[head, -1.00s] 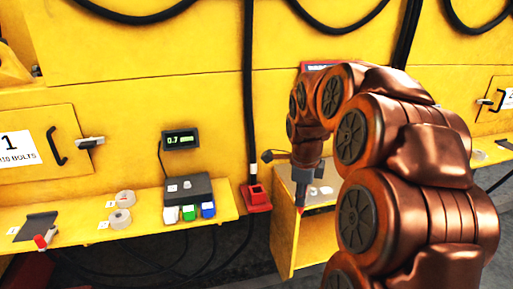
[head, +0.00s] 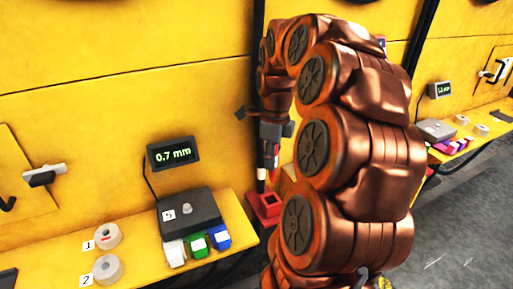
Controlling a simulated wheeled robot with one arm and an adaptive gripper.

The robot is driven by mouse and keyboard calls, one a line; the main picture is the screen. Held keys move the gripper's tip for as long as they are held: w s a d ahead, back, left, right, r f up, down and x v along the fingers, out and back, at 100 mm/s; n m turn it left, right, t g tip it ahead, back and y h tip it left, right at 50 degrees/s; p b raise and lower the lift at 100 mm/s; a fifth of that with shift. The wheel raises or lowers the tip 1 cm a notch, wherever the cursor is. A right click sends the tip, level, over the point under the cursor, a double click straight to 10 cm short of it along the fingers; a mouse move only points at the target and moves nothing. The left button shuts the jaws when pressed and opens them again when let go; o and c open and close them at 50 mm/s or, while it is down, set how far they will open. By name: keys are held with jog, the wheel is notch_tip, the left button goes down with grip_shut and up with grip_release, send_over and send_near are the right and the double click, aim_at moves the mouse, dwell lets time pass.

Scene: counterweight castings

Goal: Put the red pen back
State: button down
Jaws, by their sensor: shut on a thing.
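My gripper (head: 268,158) points down in front of the yellow wall, near the middle of the head view. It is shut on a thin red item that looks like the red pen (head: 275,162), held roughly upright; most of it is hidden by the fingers. A red square holder (head: 265,205) with a dark opening is just below the gripper, at the right end of the left yellow shelf. A dark upright thing with a white band (head: 261,174) shows above the holder. The pen's lower end appears apart from the holder, though depth is hard to judge.
The yellow shelf (head: 135,236) carries a grey device (head: 188,212) with white, green and blue blocks, and two grey rings (head: 107,237). A display (head: 173,153) reads 0.7 mm. Another shelf with a similar device (head: 436,130) is at the right. My arm hides the middle right.

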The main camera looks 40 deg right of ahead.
aim_at(272, 172)
jog(key=shift+w, duration=0.1)
jog(key=shift+f, duration=2.5)
jog(key=shift+f+b, duration=3.05)
jog(key=shift+f, duration=0.55)
jog(key=c, duration=0.9)
grip_release()
notch_tip(272, 172, up, 12)
jog(key=shift+f, duration=0.1)
jog(key=shift+r+p, duration=1.35)
jog(key=shift+r, duration=2.3)
